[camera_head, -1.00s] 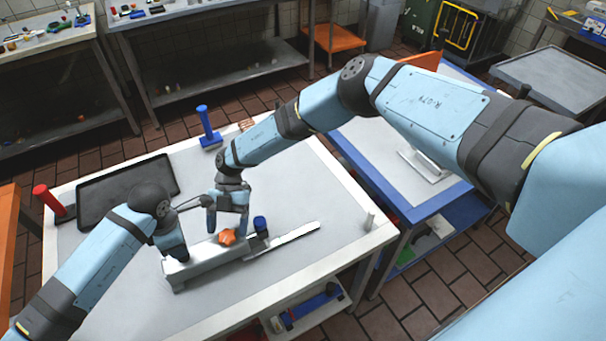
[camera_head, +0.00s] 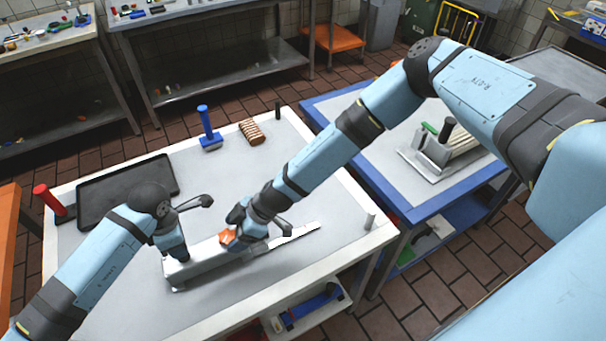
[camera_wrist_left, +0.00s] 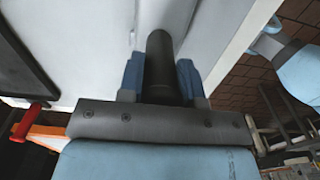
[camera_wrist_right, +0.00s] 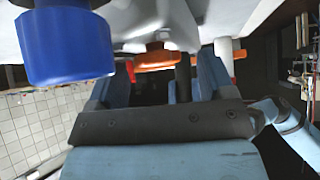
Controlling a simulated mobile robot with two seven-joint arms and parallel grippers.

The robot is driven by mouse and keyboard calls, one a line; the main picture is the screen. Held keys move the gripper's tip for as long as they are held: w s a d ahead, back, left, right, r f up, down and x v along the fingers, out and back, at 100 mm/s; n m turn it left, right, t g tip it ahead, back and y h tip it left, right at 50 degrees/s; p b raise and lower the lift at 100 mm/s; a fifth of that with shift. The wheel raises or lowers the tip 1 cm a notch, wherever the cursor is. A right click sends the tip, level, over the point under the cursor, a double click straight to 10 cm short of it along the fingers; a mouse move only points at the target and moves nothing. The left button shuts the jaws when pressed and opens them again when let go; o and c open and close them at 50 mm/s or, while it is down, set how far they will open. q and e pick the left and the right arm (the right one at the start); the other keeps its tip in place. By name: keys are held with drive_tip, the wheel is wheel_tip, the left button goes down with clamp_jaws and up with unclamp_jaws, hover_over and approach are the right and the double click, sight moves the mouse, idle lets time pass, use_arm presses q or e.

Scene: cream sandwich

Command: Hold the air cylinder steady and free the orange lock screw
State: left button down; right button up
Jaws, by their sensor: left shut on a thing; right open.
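A long metal fixture (camera_head: 205,264) lies on the white table. The orange lock screw (camera_head: 227,238) sits at its middle and also shows in the right wrist view (camera_wrist_right: 165,60). My left gripper (camera_head: 176,252) is at the fixture's left end, shut on a dark upright cylinder (camera_wrist_left: 159,65), which looks like the air cylinder. My right gripper (camera_head: 238,222) slants in from the upper right, open, close to the orange screw. In the right wrist view the screw is just beyond the fingers (camera_wrist_right: 180,75); contact cannot be told. A blue knob (camera_wrist_right: 65,45) is left of it there.
A black tray (camera_head: 95,205) and a red-handled piece (camera_head: 49,198) lie on the left. A blue-handled tool (camera_head: 207,128) and a ribbed brown block (camera_head: 252,132) stand at the back. A blue-edged table (camera_head: 390,195) with another metal device (camera_head: 435,160) is on the right.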

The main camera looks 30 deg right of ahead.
drive_tip(key=v, duration=1.2)
drive_tip(key=s+a+n+g+y, duration=0.15)
drive_tip(key=s+a, duration=0.25)
drive_tip(key=a, duration=0.4)
drive_tip(key=s+a+y, duration=0.2)
drive_tip(key=s+a, duration=0.3)
drive_tip(key=a, duration=0.4)
drive_tip(key=s+a+r+m+t+y, duration=0.35)
drive_tip(key=a+r, duration=0.25)
drive_tip(key=a, duration=0.4)
drive_tip(key=w+d+f+m+t+h, duration=0.2)
drive_tip(key=d+f+m+t+h, duration=0.1)
drive_tip(key=d+m+t, duration=0.25)
drive_tip(key=s+d+f+m+h, duration=0.2)
drive_tip(key=s+d+f+h, duration=0.2)
drive_tip(key=d+f, duration=0.4)
drive_tip(key=s+d+f+m+h, duration=0.2)
drive_tip(key=s+d+f+h, duration=0.3)
drive_tip(key=d, duration=1.2)
wheel_tip(320, 180, down, 4)
drive_tip(key=shift+r+t, duration=0.1)
drive_tip(key=shift+t, duration=0.35)
